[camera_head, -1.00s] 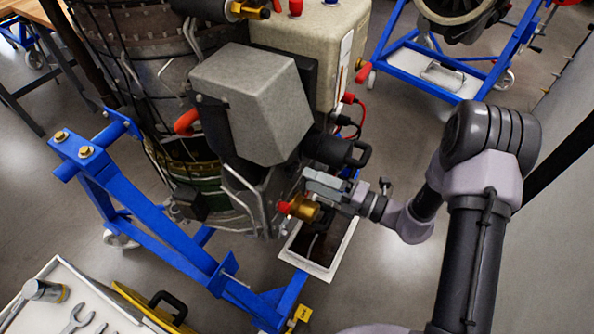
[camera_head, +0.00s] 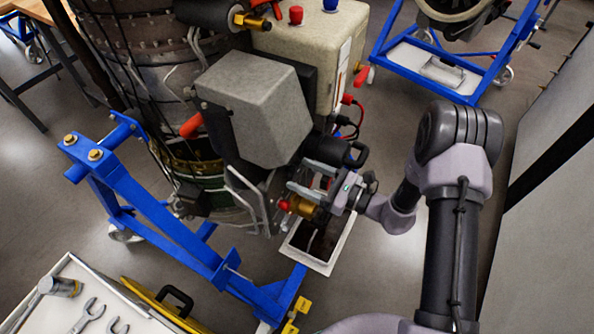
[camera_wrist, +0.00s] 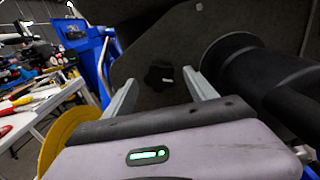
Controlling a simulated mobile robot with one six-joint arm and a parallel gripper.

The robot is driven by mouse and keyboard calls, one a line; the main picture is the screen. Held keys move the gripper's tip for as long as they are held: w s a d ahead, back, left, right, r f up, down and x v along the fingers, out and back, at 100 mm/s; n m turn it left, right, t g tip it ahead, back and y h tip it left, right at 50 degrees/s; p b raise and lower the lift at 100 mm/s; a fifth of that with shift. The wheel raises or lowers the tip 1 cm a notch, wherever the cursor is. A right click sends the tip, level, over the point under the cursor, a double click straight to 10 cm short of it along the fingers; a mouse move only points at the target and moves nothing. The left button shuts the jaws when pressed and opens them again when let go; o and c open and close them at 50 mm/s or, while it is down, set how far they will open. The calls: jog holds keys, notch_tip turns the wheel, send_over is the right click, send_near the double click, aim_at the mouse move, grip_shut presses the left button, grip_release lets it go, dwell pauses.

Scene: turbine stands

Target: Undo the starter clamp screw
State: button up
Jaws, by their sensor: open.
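I cannot tell how far short of the knob the fingertips are. A black cylinder (camera_wrist: 238,62), perhaps the starter, stands just right of the right finger. In the head view my gripper (camera_head: 300,175) is at the engine's lower right side; the knob is hidden there.
A brass fitting with a red cap (camera_head: 299,204) lies close below my gripper. A white-rimmed tray (camera_head: 318,264) is beneath. The blue stand (camera_head: 170,228) and a tool table (camera_head: 75,262) are at the left.

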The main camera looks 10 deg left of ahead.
jog(key=shift+x, duration=1.1)
